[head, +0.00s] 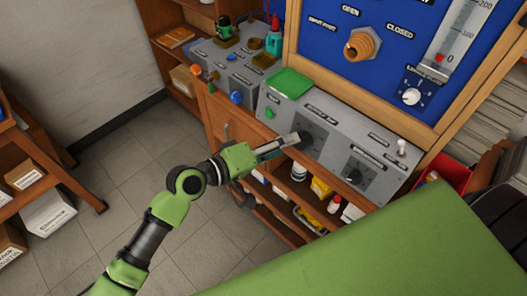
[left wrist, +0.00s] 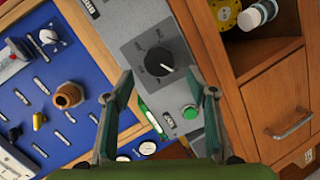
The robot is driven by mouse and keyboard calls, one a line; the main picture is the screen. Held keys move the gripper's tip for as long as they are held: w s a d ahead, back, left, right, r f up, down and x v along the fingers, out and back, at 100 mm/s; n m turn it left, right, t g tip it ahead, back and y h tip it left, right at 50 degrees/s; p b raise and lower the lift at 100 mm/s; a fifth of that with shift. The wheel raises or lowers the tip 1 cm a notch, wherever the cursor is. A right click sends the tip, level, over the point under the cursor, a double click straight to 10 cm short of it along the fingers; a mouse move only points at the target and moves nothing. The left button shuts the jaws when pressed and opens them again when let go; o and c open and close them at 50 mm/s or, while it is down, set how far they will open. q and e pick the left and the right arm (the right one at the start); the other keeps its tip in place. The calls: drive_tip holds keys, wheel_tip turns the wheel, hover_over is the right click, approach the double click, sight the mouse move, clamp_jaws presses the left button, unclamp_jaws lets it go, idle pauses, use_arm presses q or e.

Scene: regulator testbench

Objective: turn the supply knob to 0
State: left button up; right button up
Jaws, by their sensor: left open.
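The supply knob (left wrist: 159,60) is black and round with a white pointer mark, on a dark square dial plate (left wrist: 140,48) with small markings I cannot read. In the left wrist view its pointer is toward the lower right. The dial plate also shows in the head view on the sloped grey console (head: 335,150), where my gripper partly covers it and hides the knob. My left gripper (head: 298,140) is open and empty in front of the dial. In the left wrist view its two fingers are spread wide, with the knob beyond the tips, apart from them.
A green button (left wrist: 191,112) is beside the dial. A second knob (head: 355,175) and a toggle switch (head: 402,147) are farther right on the console. A blue panel (head: 320,60) with a brass fitting (head: 362,44) stands behind. Wooden shelves below hold bottles and boxes.

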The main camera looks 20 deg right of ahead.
use_arm(q)
drive_tip(key=v, duration=0.7)
idle(0.3)
